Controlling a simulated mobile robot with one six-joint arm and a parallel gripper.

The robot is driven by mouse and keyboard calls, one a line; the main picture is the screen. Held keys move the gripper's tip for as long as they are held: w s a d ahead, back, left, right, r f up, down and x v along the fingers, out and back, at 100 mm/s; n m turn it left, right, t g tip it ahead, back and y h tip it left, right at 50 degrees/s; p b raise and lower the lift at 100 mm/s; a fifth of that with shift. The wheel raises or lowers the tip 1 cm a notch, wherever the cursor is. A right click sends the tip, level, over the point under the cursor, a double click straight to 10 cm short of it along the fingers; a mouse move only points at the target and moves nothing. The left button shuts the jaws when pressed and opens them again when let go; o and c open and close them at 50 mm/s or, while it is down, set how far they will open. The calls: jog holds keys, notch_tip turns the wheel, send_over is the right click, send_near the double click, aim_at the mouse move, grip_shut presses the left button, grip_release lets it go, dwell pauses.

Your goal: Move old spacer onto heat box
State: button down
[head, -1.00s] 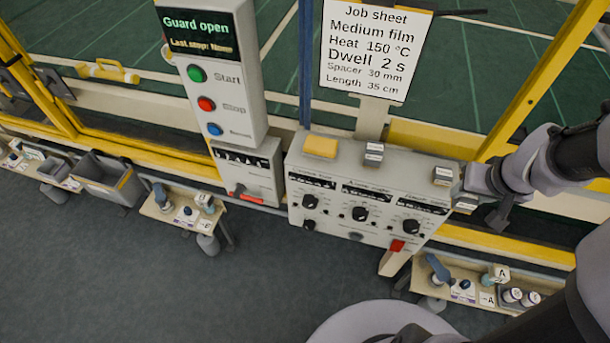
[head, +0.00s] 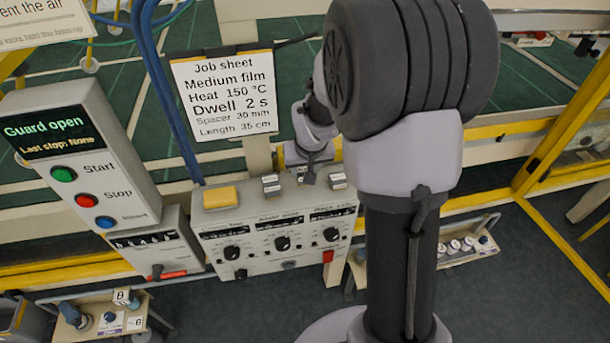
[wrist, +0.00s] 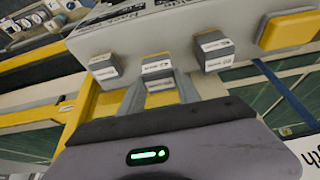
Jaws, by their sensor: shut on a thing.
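The heat box (head: 277,267) is a grey box with three black knobs, seen at the middle of the head view; its top edge also shows in the wrist view (wrist: 135,35). My gripper (head: 309,176) is over the box's top, partly behind my arm in the head view. In the wrist view it is shut on a small labelled block, the old spacer (wrist: 157,70), held between two similar blocks. One labelled block (head: 271,187) stands to its left and another (head: 338,181) to its right in the head view. Whether the held spacer touches the box top is unclear.
A yellow block (head: 221,197) sits at the box's left end. A guard panel (head: 75,150) with buttons stands left. The job sheet (head: 223,95) hangs behind. Low shelves with small parts (head: 110,320) stand at lower left and right (head: 468,247).

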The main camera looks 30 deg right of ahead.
notch_tip(320, 180, down, 3)
jog(key=shift+d, duration=0.1)
jog(key=shift+s+f+b, duration=0.1)
jog(key=shift+b, duration=0.2)
jog(key=c, duration=0.9)
grip_release()
jog(key=shift+o, duration=0.2)
